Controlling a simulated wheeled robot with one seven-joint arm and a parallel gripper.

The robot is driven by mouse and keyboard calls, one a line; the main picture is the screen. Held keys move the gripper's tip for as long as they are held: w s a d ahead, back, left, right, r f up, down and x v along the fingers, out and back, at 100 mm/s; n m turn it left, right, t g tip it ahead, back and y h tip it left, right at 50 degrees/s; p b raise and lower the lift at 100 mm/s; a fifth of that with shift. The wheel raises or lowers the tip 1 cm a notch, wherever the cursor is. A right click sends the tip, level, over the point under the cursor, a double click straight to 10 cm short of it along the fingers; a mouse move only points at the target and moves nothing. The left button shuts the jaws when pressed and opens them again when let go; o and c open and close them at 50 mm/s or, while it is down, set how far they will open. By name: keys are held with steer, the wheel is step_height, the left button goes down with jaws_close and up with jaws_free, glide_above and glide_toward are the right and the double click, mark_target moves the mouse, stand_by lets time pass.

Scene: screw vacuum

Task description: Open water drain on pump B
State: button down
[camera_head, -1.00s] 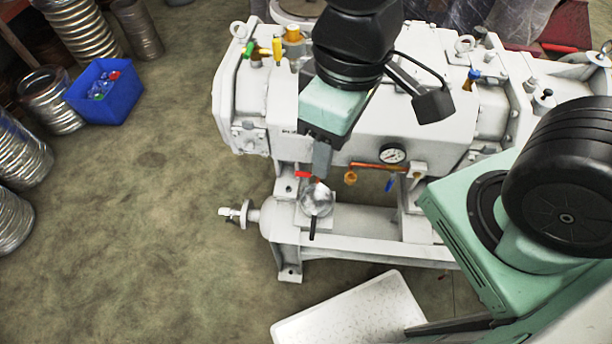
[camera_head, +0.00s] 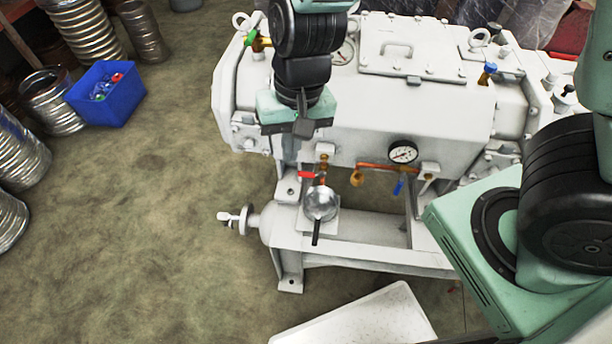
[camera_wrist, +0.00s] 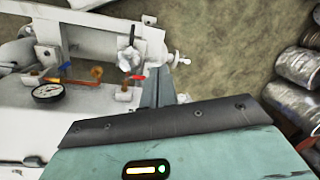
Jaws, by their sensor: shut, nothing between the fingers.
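The white pump (camera_head: 440,120) stands in the middle of the head view; I cannot read a letter on it. A red valve handle (camera_head: 307,175) sits on its near lower side, above a silver round fitting (camera_head: 320,203). The red handle also shows in the wrist view (camera_wrist: 137,77), just beyond the fingers. A blue valve handle (camera_head: 398,187) hangs to the right, below the gauge; it shows in the wrist view too (camera_wrist: 30,71). Which handle is the water drain is not marked. My gripper (camera_head: 303,130) is shut and empty, above and slightly left of the red handle, apart from it.
A pressure gauge (camera_head: 403,152) and copper pipe (camera_head: 375,168) are right of the red handle. A white cylinder (camera_head: 360,224) runs below. A blue crate (camera_head: 105,95) and metal ducts (camera_head: 50,105) stand left. A white tray (camera_head: 365,318) lies in front.

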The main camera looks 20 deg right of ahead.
steer(key=w+d+f+m+h+b, duration=0.1)
steer(key=w+d+f+m+b, duration=0.15)
steer(key=w+f, duration=0.4)
steer(key=m+t+h+b, duration=0.1)
steer(key=m+t+h, duration=0.1)
steer(key=m, duration=0.1)
glide_above(306, 173)
steer(key=s+a, duration=0.2)
steer(key=s, duration=0.1)
step_height(306, 173, down, 6)
steer(key=shift+d+f, duration=0.1)
steer(key=shift+d, duration=0.05)
steer(key=shift+f, duration=0.1)
steer(key=f+b, duration=0.1)
steer(key=f, duration=0.3)
steer(key=w+d+f+b, duration=0.1)
steer(key=f+b, duration=0.1)
steer(key=f, duration=0.3)
steer(key=w+f+b, duration=0.1)
steer(key=f+b, duration=0.1)
steer(key=f, duration=0.2)
steer(key=shift+w+d+f, duration=0.15)
steer(key=shift+w+f, duration=0.05)
steer(key=shift+f, duration=0.1)
